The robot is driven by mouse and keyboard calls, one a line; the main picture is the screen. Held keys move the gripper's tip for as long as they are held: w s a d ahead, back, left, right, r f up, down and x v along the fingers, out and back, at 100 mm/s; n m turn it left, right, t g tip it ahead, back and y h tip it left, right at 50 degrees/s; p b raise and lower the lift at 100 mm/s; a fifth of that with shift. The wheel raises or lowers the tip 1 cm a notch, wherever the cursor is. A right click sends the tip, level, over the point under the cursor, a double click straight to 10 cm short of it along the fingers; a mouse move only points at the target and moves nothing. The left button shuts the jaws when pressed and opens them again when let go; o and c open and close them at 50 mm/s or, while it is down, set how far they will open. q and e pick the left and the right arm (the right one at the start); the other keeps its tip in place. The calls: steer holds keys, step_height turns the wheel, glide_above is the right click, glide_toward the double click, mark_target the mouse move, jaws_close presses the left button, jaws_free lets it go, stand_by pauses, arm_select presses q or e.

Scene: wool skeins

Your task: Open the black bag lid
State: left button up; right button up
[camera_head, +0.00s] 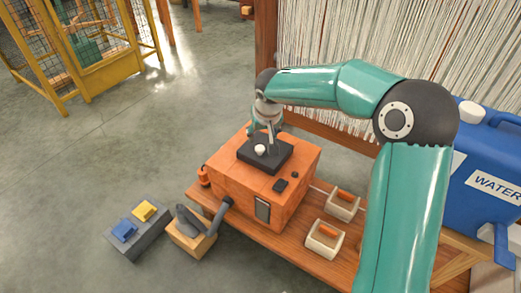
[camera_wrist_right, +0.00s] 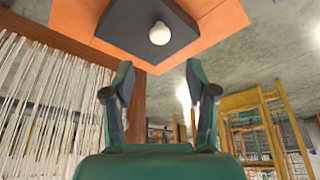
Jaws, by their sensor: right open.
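A black square lid (camera_head: 283,160) with a round white knob (camera_head: 260,150) lies flat on top of an orange box (camera_head: 230,170). In the right wrist view the lid (camera_wrist_right: 125,25) is at the top, and the knob (camera_wrist_right: 160,33) sits centred beyond the fingertips. My right gripper (camera_head: 264,138) is over the lid, close to the knob. It also shows in the wrist view (camera_wrist_right: 160,78), with its two fingers apart and nothing between them. The lid looks shut. I see no bag as such. My left gripper is out of view.
The box stands on a wooden bench (camera_head: 290,255). Two small cream trays with orange pieces, one of them here (camera_head: 325,239), are to its right. A blue water container (camera_head: 490,180) is at the far right. White hanging threads (camera_head: 370,60) rise behind.

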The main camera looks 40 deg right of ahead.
mark_target(260, 147)
steer(key=b+x, duration=0.2)
steer(key=x, duration=0.7)
steer(key=shift+w+f+b, duration=0.1)
steer(key=shift+f+b, duration=0.05)
steer(key=shift+b, duration=0.2)
steer(key=shift+c, duration=0.3)
jaws_close()
